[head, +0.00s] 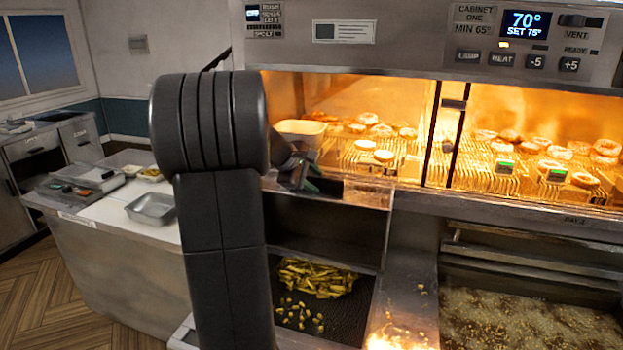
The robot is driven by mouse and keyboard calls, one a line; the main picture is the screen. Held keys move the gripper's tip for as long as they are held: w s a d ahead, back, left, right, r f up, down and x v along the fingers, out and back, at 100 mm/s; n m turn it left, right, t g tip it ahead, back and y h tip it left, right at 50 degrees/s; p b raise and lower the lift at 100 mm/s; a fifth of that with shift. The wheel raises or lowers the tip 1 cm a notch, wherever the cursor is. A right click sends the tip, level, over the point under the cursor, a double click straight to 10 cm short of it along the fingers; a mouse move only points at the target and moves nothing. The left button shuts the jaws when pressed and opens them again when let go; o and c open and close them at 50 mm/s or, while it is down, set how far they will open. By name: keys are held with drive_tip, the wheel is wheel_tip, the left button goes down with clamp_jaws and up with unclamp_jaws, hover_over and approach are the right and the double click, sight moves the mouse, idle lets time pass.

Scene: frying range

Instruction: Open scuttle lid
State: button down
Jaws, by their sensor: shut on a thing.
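The chip scuttle (350,305) is the dark bay below the heated cabinet, left of the fryer. Chips (318,277) lie heaped on its floor, with several loose bits in front. A steel-edged panel, which looks like the scuttle lid (365,195), spans the top of the bay under the cabinet; the chips show below it. My gripper (305,182) is at the left part of this panel's upper edge, shut on what appears to be the lid's edge or handle. My arm covers the scuttle's left side, and the exact contact is small and dark.
The heated cabinet (497,60) holds several round items on racks just behind my gripper. The fryer (530,320) with bubbling oil is at the lower right. A bright flare (400,340) shows at the front edge. A counter with a metal tray (152,208) stands left.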

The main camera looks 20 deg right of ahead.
drive_tip(key=c, duration=1.3)
unclamp_jaws()
drive_tip(key=shift+d+f, duration=0.1)
drive_tip(key=shift+f, duration=0.55)
drive_tip(key=shift+a+r+b, duration=0.3)
drive_tip(key=shift+r+b, duration=0.05)
drive_tip(key=shift+r, duration=0.05)
drive_tip(key=b+v, duration=0.2)
drive_tip(key=v, duration=1.1)
drive_tip(key=shift+a+r, duration=0.1)
drive_tip(key=shift+r, duration=0.4)
drive_tip(key=p+x, duration=0.2)
drive_tip(key=x, duration=0.9)
drive_tip(key=shift+w+f, duration=0.1)
drive_tip(key=shift+w, duration=0.1)
drive_tip(key=shift+w+d+f, duration=0.15)
drive_tip(key=shift+d+f, duration=0.15)
